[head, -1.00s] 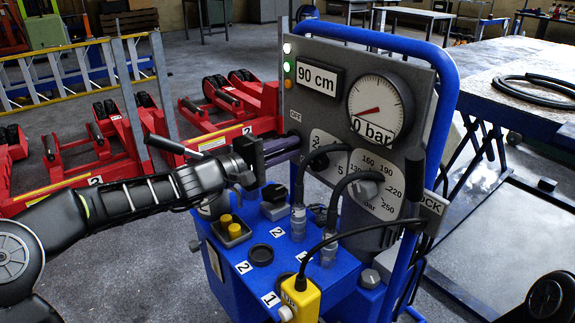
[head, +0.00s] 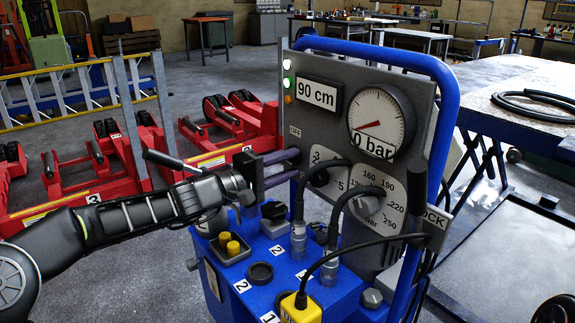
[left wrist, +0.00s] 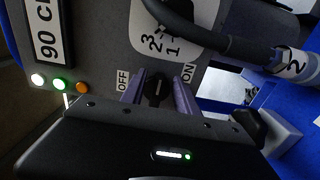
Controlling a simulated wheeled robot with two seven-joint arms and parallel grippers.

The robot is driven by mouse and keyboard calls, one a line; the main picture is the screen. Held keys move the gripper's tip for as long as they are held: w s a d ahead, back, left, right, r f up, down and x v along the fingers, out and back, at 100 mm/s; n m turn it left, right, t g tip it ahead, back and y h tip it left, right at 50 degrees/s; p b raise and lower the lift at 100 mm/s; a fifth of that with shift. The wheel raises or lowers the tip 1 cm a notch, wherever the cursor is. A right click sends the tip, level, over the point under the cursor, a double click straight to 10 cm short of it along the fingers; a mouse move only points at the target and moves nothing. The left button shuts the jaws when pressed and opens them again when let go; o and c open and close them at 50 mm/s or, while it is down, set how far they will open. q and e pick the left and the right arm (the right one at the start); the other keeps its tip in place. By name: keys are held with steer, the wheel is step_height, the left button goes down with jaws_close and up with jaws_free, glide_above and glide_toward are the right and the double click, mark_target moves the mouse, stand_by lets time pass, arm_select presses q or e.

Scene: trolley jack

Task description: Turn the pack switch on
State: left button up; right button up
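The pack switch (left wrist: 157,88) is a small black knob on the grey panel, between an OFF label and an ON label in the left wrist view. Which label it points to is not clear. My left gripper (head: 296,165) reaches the panel's left edge, just below the OFF label (head: 296,132). In the left wrist view its two purple fingers stand on either side of the knob, with small gaps showing. My right gripper is not in view.
The panel (head: 318,118) carries a 90 cm display, a 0 bar gauge (head: 381,122), and dials with black cables. White and green lamps (left wrist: 59,84) are lit, beside an orange one. Yellow buttons (head: 229,244) and connectors sit on the blue cabinet below. Red jacks (head: 235,130) stand behind.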

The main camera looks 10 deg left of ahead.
arm_select(q)
steer(key=v, duration=0.7)
steer(key=shift+s+a+p, duration=0.25)
steer(key=shift+s+p, duration=0.05)
steer(key=shift+p, duration=0.15)
